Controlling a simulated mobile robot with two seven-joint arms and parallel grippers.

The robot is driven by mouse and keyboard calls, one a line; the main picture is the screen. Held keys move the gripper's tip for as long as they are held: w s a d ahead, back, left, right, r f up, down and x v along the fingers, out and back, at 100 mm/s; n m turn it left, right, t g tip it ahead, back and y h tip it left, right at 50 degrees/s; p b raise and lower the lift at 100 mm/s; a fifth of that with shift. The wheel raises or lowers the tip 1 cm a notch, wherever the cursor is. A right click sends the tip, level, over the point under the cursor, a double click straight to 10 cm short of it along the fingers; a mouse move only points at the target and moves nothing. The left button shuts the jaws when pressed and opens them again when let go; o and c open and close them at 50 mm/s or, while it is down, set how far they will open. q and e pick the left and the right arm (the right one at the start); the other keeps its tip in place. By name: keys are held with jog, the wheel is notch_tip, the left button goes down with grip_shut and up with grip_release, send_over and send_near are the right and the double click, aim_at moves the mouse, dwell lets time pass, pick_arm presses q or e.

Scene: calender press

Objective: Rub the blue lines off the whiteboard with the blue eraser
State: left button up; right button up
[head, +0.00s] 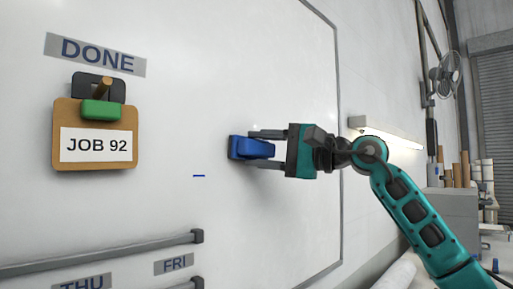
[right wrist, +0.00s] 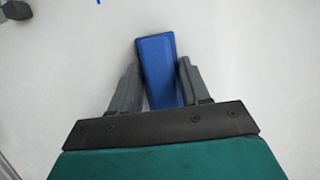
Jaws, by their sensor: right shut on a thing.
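The whiteboard (head: 215,60) fills most of the head view. One short blue line (head: 199,176) shows on it, left of and below the eraser. A bit of blue line (right wrist: 98,2) also shows at the top edge of the right wrist view. The blue eraser (head: 250,148) is between the fingers of my right gripper (head: 266,149), which is shut on it. In the right wrist view the eraser (right wrist: 160,65) sticks out past the fingertips, against or very near the board; I cannot tell which. My left gripper is not in view.
A clipboard marked JOB 92 (head: 95,146) hangs under the DONE label (head: 95,53) at the left. The board's right frame (head: 339,190) lies behind my right gripper.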

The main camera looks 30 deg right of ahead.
jog(key=shift+s, duration=0.1)
jog(key=shift+s+d, duration=0.15)
jog(key=shift+s, duration=0.1)
jog(key=s, duration=0.1)
jog(key=s+d+b, duration=0.1)
jog(key=s+b, duration=0.1)
jog(key=s, duration=0.1)
jog(key=shift+d, duration=0.25)
jog(key=shift+s+d+b, duration=0.15)
jog(key=shift+s+b, duration=0.2)
jog(key=shift+s, duration=0.15)
jog(key=s, duration=0.1)
jog(key=s+d+b, duration=0.1)
jog(key=shift+s, duration=0.4)
